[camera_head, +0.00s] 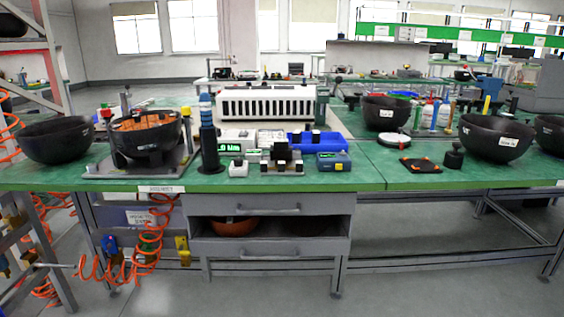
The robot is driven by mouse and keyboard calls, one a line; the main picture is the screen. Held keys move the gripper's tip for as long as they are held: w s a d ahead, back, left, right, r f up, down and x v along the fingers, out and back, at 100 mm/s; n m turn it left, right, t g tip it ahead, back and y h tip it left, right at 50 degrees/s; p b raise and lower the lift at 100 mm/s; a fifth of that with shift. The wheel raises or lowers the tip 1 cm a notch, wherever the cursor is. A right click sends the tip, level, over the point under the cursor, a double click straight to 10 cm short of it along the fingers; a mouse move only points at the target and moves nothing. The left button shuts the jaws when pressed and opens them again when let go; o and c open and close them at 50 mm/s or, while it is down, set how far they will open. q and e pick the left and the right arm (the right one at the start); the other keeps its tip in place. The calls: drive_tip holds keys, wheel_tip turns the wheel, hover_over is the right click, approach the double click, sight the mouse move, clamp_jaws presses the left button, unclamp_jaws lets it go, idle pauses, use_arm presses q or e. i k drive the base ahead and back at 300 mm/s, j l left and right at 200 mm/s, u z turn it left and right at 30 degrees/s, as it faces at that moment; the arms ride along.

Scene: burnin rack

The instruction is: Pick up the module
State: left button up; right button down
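I cannot tell for certain which thing is the module. A group of small devices stands at the middle front of the green workbench (340,185). Among them are a white unit with a green display (231,149), a small grey-white block (238,169), a black fixture on a light base (288,158), and a grey-blue box with a small display (334,161). A blue bin (318,142) stands behind them. A long white rack with a row of dark slots (268,106) stands farther back. Neither of my grippers is in view.
Black bowls stand at left (56,140) and right (494,138). Another bowl sits in a metal stand (146,133). A dark blue cylinder (208,143) stands left of the devices. A black mat with orange corners (418,164) lies right. Bare bench shows around it.

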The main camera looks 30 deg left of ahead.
sight(278, 143)
drive_tip(key=i+l+u, duration=0.1)
drive_tip(key=u, duration=0.3)
drive_tip(key=l+u, duration=0.2)
drive_tip(key=u, duration=0.2)
drive_tip(key=i, duration=0.05)
